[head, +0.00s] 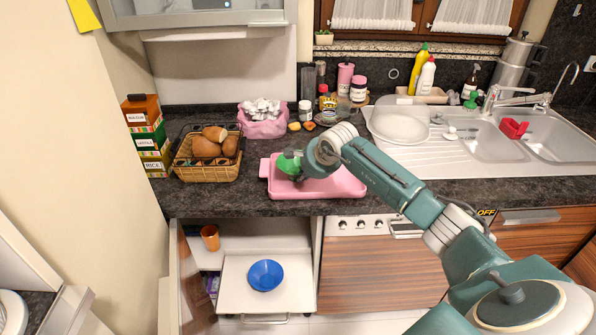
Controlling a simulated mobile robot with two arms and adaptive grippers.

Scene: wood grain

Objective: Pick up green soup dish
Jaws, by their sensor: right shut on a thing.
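The green soup dish (288,165) is at the left end of my right gripper (300,164), above the pink tray on the dark counter. My right gripper is shut on the dish; its fingers are mostly hidden by the wrist and the dish. Only part of the dish shows, and I cannot tell whether it touches the tray. My left gripper is not in view.
The pink tray (342,187) lies on the counter. A wicker basket (207,173), stacked boxes (146,135) and a pink bag (262,128) stand to its left. Bottles and jars line the back. A blue bowl (265,275) sits in an open drawer below.

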